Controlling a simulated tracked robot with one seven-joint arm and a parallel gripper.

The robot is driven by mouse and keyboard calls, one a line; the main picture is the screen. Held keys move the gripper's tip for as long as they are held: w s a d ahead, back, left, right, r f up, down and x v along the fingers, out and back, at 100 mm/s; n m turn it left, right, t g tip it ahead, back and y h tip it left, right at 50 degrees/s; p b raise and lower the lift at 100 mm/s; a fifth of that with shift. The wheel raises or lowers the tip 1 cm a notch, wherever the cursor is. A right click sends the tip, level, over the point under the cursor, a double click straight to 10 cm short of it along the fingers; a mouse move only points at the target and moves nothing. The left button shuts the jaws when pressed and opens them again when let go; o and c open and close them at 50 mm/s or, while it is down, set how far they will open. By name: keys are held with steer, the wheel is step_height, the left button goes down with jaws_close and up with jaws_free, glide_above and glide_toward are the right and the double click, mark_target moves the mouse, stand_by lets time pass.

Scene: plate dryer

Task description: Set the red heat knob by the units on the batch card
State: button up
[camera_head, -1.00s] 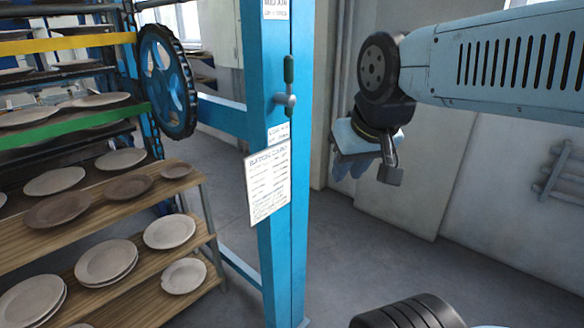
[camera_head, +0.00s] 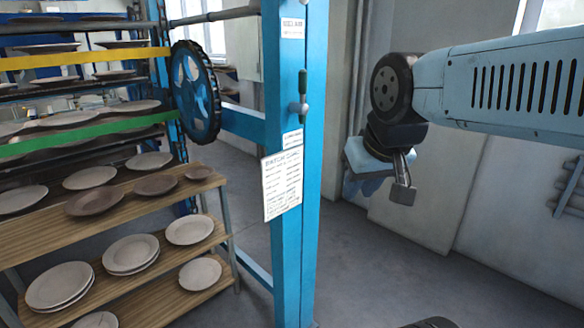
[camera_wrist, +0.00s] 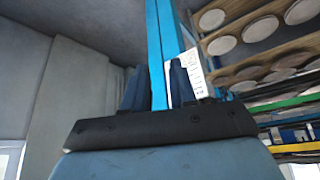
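A white batch card (camera_head: 282,184) with lines of print hangs on the front of a blue post (camera_head: 286,240); its text is too small to read. The card also shows in the wrist view (camera_wrist: 197,72), partly behind a finger. My gripper (camera_head: 366,186) hangs right of the card and post in the head view, apart from them. In the wrist view its two dark fingers (camera_wrist: 158,82) stand apart with nothing between them, and the blue post shows behind. No red heat knob is visible in either view.
A green-handled lever (camera_head: 301,92) and small labels sit on the post above the card. A dark toothed wheel (camera_head: 195,92) and wooden shelves with plates (camera_head: 131,253) stand to the left. A pale wall (camera_head: 420,190) is behind my arm. Bare floor (camera_head: 360,270) lies right of the post.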

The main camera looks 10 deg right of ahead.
steer(key=shift+o, duration=0.2)
steer(key=o, duration=0.5)
steer(key=shift+s, duration=0.1)
steer(key=shift+c, duration=1.1)
steer(key=shift+a, duration=0.2)
